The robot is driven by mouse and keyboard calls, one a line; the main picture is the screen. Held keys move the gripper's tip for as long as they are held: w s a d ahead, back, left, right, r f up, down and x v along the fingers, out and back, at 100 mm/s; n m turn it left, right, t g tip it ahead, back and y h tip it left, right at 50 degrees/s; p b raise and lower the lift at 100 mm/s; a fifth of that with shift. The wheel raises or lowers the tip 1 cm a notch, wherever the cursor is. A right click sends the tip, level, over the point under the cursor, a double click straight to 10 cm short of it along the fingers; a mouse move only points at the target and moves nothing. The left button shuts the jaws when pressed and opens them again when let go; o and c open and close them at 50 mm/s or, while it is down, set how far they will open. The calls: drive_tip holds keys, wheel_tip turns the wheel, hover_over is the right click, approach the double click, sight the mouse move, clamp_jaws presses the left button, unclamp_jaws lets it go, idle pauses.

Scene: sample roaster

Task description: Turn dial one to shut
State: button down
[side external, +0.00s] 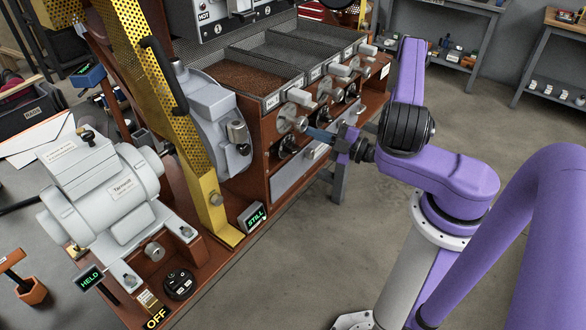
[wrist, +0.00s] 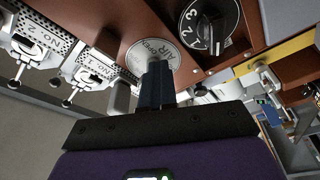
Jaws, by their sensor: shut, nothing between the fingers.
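In the wrist view, a round silver dial plate (wrist: 150,57) with partly readable lettering sits on the brown panel, right at my fingertips. My gripper (wrist: 157,70) is shut and covers part of it; I cannot tell whether it touches. A black dial (wrist: 212,22) with a white pointer and the numbers 1, 2 and 3 is just beside it. In the side view my gripper (side external: 307,131) points left at the front panel, near a silver knob (side external: 289,116) and above a black dial (side external: 287,147). Which one is dial one I cannot read.
Several silver handles line the brown front under trays (side external: 237,77); two labelled ones (wrist: 97,72) show in the wrist view. A grey drawer (side external: 297,172) is below. A yellow perforated guard (side external: 150,75) and grey motor (side external: 115,190) stand left.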

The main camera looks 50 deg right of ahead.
drive_tip(key=shift+d+r, duration=0.2)
drive_tip(key=shift+r, duration=0.3)
drive_tip(key=shift+d+r, duration=0.2)
drive_tip(key=shift+r, duration=0.3)
drive_tip(key=shift+d, duration=0.1)
drive_tip(key=a+v, duration=0.1)
drive_tip(key=v, duration=0.5)
drive_tip(key=shift+s+d+r, duration=0.2)
drive_tip(key=shift+d, duration=0.15)
idle(0.4)
